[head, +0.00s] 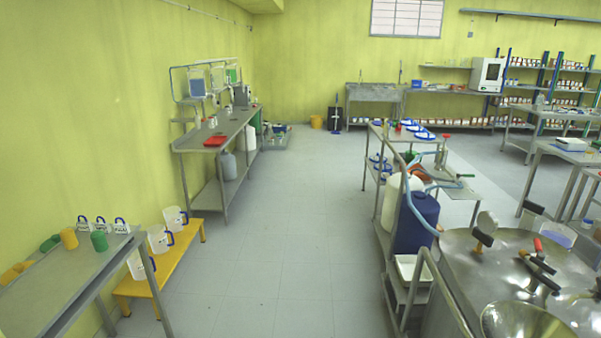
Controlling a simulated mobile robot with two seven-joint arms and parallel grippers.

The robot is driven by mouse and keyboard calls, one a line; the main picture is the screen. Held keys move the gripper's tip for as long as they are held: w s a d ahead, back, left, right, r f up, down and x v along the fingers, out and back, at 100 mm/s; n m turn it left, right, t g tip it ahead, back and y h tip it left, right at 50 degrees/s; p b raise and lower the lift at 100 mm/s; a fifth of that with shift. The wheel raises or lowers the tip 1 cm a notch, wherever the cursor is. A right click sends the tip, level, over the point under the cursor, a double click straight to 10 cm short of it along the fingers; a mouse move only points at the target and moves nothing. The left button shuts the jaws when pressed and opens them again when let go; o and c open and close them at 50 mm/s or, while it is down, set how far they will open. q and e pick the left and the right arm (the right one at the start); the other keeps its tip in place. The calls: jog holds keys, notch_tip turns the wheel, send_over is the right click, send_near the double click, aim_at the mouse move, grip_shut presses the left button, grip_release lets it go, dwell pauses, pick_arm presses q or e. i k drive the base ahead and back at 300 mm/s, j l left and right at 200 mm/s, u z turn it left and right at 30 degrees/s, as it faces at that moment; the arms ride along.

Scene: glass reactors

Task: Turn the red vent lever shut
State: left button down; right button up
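A small red lever end (538,245) shows at the lower right, on a dark metal fitting (538,266) on top of a shiny steel vessel lid (470,262). It looks like the vent lever and points up at a tilt; whether this is its open or shut position I cannot tell. Neither of my grippers is in view.
A blue drum (415,222) and a shelf cart (379,160) stand left of the vessel. A curved steel rail (430,262) runs at its near left. A yellow bench (165,262) is at left. The middle floor (285,220) is clear.

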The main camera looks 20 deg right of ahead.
aim_at(537, 243)
jog(key=i+l+z, duration=0.1)
jog(key=i+z, duration=0.2)
jog(key=i, duration=0.45)
jog(key=i+z, duration=0.35)
jog(key=i, duration=0.4)
jog(key=i+l+u, duration=0.1)
jog(key=i+u, duration=0.15)
jog(key=i, duration=0.35)
jog(key=i+l+u, duration=0.25)
jog(key=i, duration=0.4)
jog(key=u, duration=5.35)
